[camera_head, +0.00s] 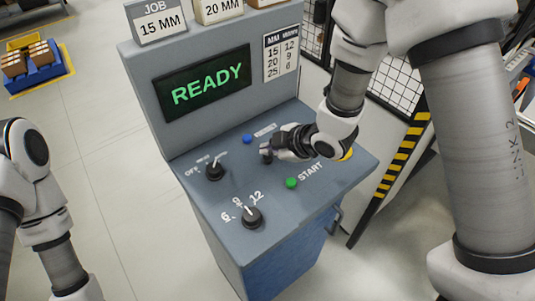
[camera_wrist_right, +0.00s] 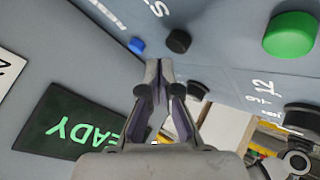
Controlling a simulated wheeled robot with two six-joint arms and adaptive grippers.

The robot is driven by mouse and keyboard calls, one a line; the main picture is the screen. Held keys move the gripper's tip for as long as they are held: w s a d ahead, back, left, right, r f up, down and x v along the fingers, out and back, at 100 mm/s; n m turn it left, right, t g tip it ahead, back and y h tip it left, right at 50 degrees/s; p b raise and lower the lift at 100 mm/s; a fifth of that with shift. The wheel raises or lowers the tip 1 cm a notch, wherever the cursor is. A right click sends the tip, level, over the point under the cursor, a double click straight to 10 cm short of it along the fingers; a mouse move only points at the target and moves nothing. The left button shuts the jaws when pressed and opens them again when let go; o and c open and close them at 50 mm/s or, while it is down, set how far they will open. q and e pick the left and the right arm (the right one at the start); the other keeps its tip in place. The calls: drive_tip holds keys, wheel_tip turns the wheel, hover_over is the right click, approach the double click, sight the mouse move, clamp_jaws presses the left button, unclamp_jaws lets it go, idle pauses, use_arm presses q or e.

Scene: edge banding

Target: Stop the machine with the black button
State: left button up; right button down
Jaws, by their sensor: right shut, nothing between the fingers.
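The black button (camera_wrist_right: 178,41) shows in the right wrist view just beyond my right fingertips, with a visible gap in the picture. In the head view it is hard to tell apart from the dark fingertips. My right gripper (camera_head: 272,152) is over the control panel (camera_head: 190,193), and in the wrist view its fingers (camera_wrist_right: 160,68) are together and empty. The machine's screen (camera_head: 205,84) reads READY in green. My left arm is at the left edge; its gripper is out of view.
A blue button (camera_head: 247,139) sits left of the fingertips and a green START button (camera_head: 291,182) in front. A black selector (camera_head: 214,170) marked OFF and a numbered dial (camera_head: 252,217) are on the panel. A yellow part (camera_head: 347,155) shows behind my wrist.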

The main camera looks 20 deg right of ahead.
sight(269, 159)
wheel_tip(269, 159, up, 5)
drive_tip(key=p, duration=0.4)
idle(0.5)
drive_tip(key=shift+f, duration=0.1)
idle(0.4)
